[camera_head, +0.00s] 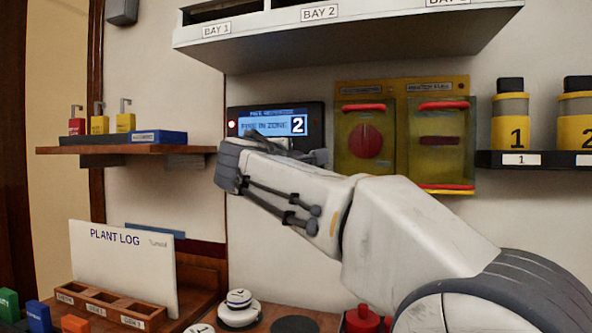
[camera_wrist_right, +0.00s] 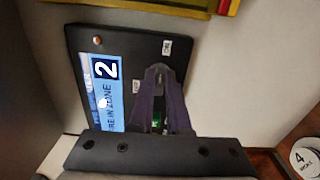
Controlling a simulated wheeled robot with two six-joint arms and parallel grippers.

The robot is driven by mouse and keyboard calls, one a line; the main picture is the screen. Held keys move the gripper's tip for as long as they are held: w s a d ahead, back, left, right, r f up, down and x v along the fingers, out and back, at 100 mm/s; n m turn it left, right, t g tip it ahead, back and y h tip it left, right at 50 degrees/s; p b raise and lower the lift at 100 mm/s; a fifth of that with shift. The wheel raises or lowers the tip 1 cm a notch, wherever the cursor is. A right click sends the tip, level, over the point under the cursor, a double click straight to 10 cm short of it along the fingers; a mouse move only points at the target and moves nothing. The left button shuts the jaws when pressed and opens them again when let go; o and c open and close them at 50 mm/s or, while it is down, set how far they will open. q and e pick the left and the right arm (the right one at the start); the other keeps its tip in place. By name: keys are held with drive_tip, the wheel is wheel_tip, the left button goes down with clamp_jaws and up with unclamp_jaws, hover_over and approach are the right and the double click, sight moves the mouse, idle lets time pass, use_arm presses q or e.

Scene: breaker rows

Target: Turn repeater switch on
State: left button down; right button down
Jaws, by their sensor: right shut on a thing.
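The fire repeater panel (camera_head: 277,122) is a dark box on the wall with a lit blue screen reading "FIRE IN ZONE 2" and a red light at its left. In the right wrist view the panel (camera_wrist_right: 88,45) appears turned, with two small white labels beside my fingers. My right gripper (camera_wrist_right: 158,75) is at the panel's lower part, its fingers shut on the repeater switch, which they mostly hide. A small green patch shows between the fingers. In the head view my right gripper (camera_head: 270,145) covers the panel's lower edge. My left gripper is not in view.
A yellow double cover box (camera_head: 402,135) with a red round knob and red handles is just right of the panel. A bay shelf (camera_head: 345,40) overhangs above.

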drive_tip(key=shift+f+m, duration=0.15)
drive_tip(key=shift+m, duration=0.15)
drive_tip(key=c, duration=0.9)
unclamp_jaws()
drive_tip(key=shift+s+a, duration=0.1)
drive_tip(key=shift+s, duration=0.05)
drive_tip(key=b+v, duration=0.1)
drive_tip(key=v, duration=0.9)
drive_tip(key=shift+s, duration=0.15)
drive_tip(key=shift+a, duration=0.1)
